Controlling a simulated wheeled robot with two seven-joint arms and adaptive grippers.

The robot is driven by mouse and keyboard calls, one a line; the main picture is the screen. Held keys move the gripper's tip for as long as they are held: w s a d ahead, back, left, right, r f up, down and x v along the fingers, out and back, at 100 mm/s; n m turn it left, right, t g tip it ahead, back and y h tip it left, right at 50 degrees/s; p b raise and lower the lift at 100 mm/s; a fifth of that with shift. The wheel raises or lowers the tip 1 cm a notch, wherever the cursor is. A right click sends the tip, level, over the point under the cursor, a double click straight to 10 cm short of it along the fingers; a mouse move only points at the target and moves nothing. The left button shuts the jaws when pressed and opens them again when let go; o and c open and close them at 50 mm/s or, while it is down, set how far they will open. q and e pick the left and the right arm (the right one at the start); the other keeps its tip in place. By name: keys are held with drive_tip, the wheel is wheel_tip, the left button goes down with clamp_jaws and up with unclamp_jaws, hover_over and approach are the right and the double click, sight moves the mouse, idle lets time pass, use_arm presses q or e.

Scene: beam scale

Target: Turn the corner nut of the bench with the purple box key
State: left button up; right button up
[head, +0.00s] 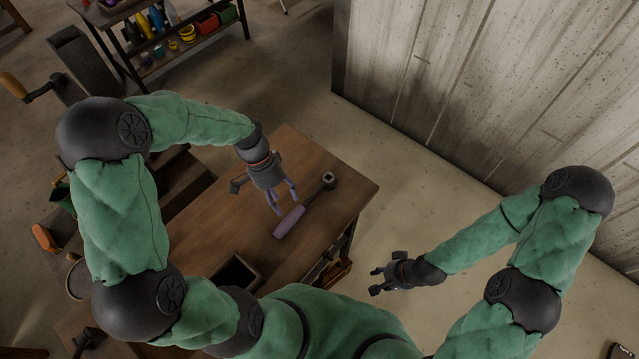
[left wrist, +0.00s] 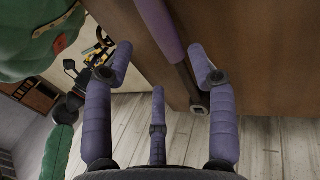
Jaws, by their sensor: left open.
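The purple box key lies over the wooden bench (head: 225,222), with its purple handle (head: 289,222) toward the lower left and its dark socket end (head: 328,180) toward the bench's right corner. My left gripper (head: 285,207) is open, its purple fingers just above the handle and apart from it. In the left wrist view the handle (left wrist: 161,28) and the socket end (left wrist: 199,106) show between the spread fingers of this gripper (left wrist: 160,50). I cannot make out the corner nut. My right gripper (head: 375,281) is open and empty, off the bench's right side.
A shelf rack (head: 165,50) with bottles and coloured bins stands at the back left. A grey panelled wall (head: 490,90) is at the right. The floor between bench and wall is clear.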

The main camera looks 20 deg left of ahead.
sight(293, 215)
use_arm(q)
drive_tip(key=x, duration=0.2)
drive_tip(key=shift+d+f, duration=0.1)
drive_tip(key=shift+f, duration=0.3)
drive_tip(key=shift+w+d+b+x, duration=0.15)
drive_tip(key=shift+b+x, duration=0.35)
drive_tip(key=shift+x, duration=0.8)
drive_tip(key=shift+w+d+b+x, duration=0.1)
drive_tip(key=shift+b+x, duration=0.35)
drive_tip(key=shift+x, duration=0.9)
drive_tip(key=shift+r, duration=0.15)
drive_tip(key=shift+s, duration=0.1)
clamp_jaws()
